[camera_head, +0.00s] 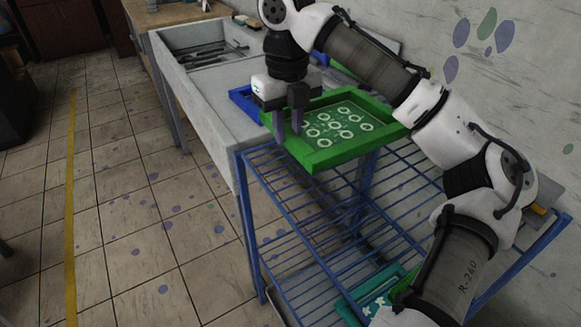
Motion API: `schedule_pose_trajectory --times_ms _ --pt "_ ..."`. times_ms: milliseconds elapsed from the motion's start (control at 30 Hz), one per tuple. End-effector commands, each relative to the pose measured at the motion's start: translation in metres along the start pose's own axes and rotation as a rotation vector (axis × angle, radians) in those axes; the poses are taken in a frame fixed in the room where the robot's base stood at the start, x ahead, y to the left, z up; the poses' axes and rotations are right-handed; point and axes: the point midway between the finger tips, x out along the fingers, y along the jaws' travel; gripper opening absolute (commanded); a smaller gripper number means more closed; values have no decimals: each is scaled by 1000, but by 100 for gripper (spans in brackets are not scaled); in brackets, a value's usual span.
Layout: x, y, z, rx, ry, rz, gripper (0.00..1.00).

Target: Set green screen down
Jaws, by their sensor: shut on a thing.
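The green screen (325,157) is a rectangular frame with a printed panel of pale ring shapes. The screen looks roughly level. I cannot tell whether its underside touches the rack. A blue frame (243,101) shows partly behind the screen, on the table.
The blue wire rack (283,205) has an upper and a lower shelf. Teal and green frames (378,284) lie on the lower shelf, partly hidden by my arm. A grey table (205,108) with a tool-filled basin stands behind left. The wall is at right; the tiled floor at left is clear.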

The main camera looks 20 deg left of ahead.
Motion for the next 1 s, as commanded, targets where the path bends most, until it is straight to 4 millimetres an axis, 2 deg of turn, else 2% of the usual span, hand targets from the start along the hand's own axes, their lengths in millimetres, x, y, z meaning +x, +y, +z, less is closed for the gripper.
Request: schedule_pose_trajectory --times_ms 33,133,433,633,967,1000 --pt "15 1 0 -3 1 4 0" --pt "33 0 0 -2 0 3 0" --pt "58 0 0 0 -1 0 0" --pt "86 0 0 0 0 -2 0" --pt "91 0 0 0 -1 -1 0" --pt "92 0 0 0 -1 0 25"
